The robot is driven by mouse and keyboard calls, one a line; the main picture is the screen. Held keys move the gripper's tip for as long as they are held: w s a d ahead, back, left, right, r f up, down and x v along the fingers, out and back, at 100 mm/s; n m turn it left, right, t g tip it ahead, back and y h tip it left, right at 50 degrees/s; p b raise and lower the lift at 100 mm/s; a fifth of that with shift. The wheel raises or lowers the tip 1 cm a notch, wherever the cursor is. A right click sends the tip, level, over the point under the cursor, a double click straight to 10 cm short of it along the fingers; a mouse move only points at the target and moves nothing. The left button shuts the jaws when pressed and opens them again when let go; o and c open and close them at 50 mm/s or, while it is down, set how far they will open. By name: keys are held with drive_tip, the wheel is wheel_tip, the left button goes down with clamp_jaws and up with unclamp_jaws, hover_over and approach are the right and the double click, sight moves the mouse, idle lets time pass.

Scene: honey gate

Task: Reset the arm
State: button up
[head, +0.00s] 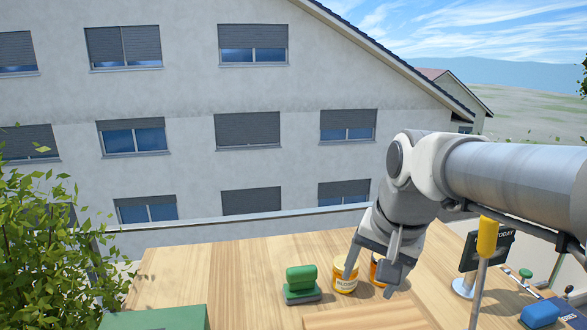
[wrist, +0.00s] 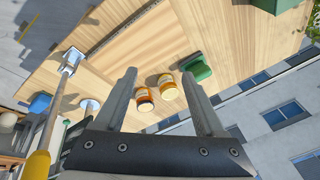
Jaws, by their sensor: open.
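My gripper (head: 371,272) is open and points down over the wooden table (head: 215,272). In the wrist view its two fingers (wrist: 160,74) are spread wide with nothing held between them. Two small orange-yellow jars show between the fingers, the left one (wrist: 144,100) and the right one (wrist: 168,89). In the head view one labelled jar (head: 344,279) stands upright beside the left finger. The other jar (head: 376,268) is partly hidden behind the gripper. The exact gap between fingers and jars cannot be told.
A green stamp-like block (head: 301,284) stands left of the jars. A yellow-topped post (head: 487,240), a dark sign (head: 492,250) and a blue block (head: 540,314) are at the right. A green box (head: 170,318) is at the front left. The table's left middle is clear.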

drive_tip(key=s+d+f+n+t+h+b, duration=0.1)
drive_tip(key=s+f+n, duration=0.4)
drive_tip(key=s, duration=0.6)
drive_tip(key=shift+s+d+f+t+b, duration=0.3)
drive_tip(key=shift+s+d+t+b, duration=0.05)
drive_tip(key=shift+d+t+b, duration=0.2)
